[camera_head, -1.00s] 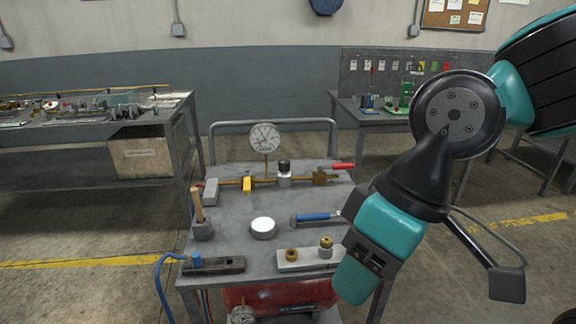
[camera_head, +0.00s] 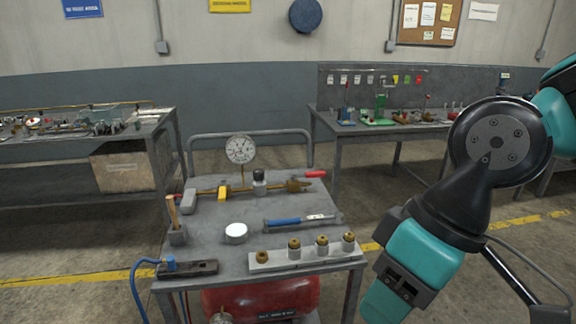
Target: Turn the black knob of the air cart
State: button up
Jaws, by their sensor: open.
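The air cart (camera_head: 205,236) has a grey top with a red tank (camera_head: 262,298) under it. The black knob (camera_head: 259,175) sits upright on a small silver body in the brass pipe line (camera_head: 206,192) across the cart's rear half. A round white gauge (camera_head: 240,149) stands on a stem just left of the knob. My gripper (camera_head: 382,300) is at the lower right, teal and dark, beyond the cart's right edge and well apart from the knob. It is open and holds nothing that I can see; its fingertips are not clearly shown.
A yellow handle (camera_head: 224,194) and a red handle (camera_head: 315,174) flank the knob. A blue-handled tool (camera_head: 284,222), a white disc (camera_head: 236,231) and a strip with brass fittings (camera_head: 270,267) lie in front. A rail (camera_head: 205,136) stands behind. Workbenches stand left and right rear.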

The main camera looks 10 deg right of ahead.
aim_at(258, 174)
jog(key=z, duration=0.1)
jog(key=i, duration=1.05)
jog(key=u, duration=0.5)
